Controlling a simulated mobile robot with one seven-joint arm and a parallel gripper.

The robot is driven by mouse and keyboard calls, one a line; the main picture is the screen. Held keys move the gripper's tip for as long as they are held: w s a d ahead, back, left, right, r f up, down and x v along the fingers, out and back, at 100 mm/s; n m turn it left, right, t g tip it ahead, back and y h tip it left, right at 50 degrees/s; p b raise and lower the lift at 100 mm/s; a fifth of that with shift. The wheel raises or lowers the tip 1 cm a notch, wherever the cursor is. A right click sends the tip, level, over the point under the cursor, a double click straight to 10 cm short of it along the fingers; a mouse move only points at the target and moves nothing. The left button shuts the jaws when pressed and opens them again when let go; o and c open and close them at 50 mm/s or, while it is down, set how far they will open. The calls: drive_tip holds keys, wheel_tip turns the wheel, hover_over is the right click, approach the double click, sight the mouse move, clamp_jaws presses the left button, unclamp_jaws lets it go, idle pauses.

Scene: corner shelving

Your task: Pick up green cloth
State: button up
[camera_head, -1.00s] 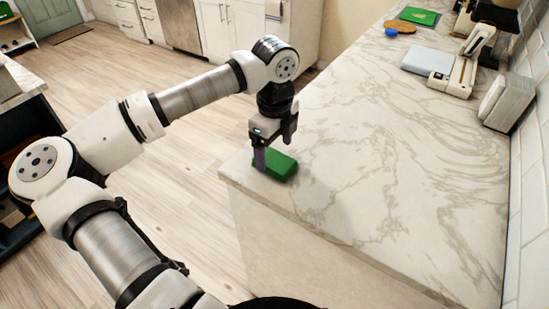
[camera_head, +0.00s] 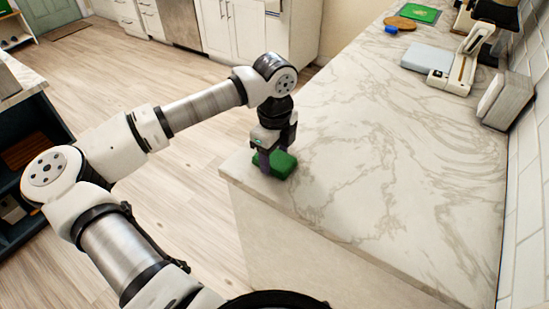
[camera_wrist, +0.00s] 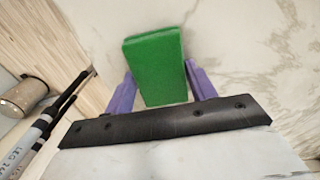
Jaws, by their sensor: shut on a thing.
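The green cloth (camera_head: 275,164) is a folded, block-like green piece at the near left corner of the marble counter. In the wrist view the green cloth (camera_wrist: 156,65) sits between two purple fingers. My gripper (camera_head: 275,158) points down over it from above, with its fingers at the cloth's sides. In the wrist view my gripper (camera_wrist: 157,88) is shut on the cloth. Whether the cloth touches the counter cannot be told.
The marble counter (camera_head: 390,170) is clear around the cloth. At its far end are a green mat (camera_head: 419,13), a brown round board (camera_head: 399,23), a blue item (camera_head: 391,30), a grey box (camera_head: 428,58) and a white appliance (camera_head: 460,70). A tiled wall (camera_head: 527,150) bounds the right side.

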sight(275, 157)
drive_tip(key=shift+r, duration=0.15)
wheel_tip(275, 157, up, 20)
drive_tip(key=b, duration=0.3)
drive_tip(key=shift+b, duration=0.3)
drive_tip(key=o, duration=0.4)
drive_tip(key=c, duration=0.3)
